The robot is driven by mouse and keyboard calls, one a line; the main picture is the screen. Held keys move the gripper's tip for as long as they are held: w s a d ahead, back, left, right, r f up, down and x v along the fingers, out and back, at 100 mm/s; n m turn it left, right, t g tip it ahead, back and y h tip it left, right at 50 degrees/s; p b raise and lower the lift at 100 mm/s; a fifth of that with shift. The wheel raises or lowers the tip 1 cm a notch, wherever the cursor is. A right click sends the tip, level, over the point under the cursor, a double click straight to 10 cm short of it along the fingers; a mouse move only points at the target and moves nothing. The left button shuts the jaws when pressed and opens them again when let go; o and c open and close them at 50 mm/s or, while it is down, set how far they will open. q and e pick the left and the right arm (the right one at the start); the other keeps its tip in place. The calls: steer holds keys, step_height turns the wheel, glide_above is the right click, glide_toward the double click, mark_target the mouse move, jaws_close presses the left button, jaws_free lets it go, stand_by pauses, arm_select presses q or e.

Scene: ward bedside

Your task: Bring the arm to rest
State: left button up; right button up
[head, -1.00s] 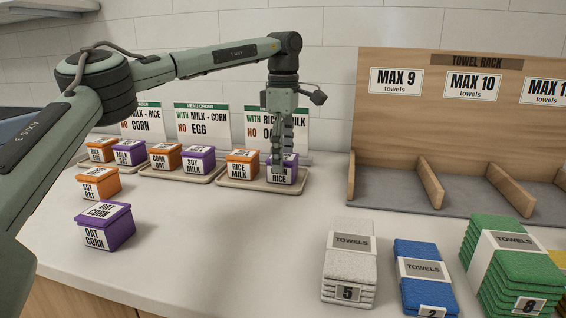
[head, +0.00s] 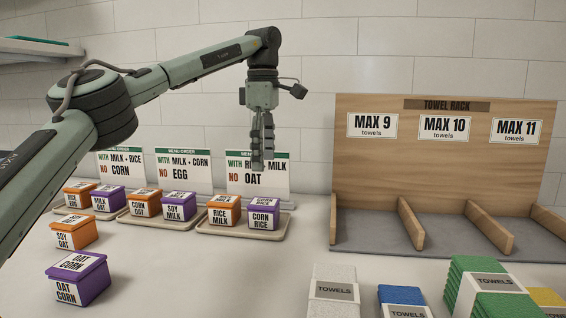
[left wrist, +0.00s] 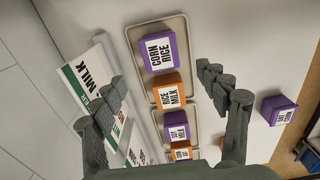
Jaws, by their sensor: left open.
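My left gripper (head: 262,162) hangs fingers down above the right-hand tray, in front of the "NO OAT" menu card (head: 258,174). It is empty. In the left wrist view its fingers (left wrist: 160,74) stand wide apart, with nothing between them. The purple "CORN RICE" box (head: 263,213) sits below, apart from the fingers, on the right-hand tray (head: 241,234). It also shows in the left wrist view (left wrist: 158,50). The orange "RICE MILK" box (head: 223,210) is beside it on that tray. My right gripper is out of view.
Two more trays with orange and purple boxes stand to the left. An orange "SOY OAT" box (head: 76,232) and a purple "OAT CORN" box (head: 78,280) are on the counter. The towel rack (head: 440,160) is at right, with towel stacks (head: 490,288) before it. The middle counter is clear.

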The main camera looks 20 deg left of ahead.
mark_target(265, 202)
arm_select(q)
step_height(265, 202, down, 12)
steer(key=shift+r, duration=1.95)
steer(key=shift+f, duration=0.1)
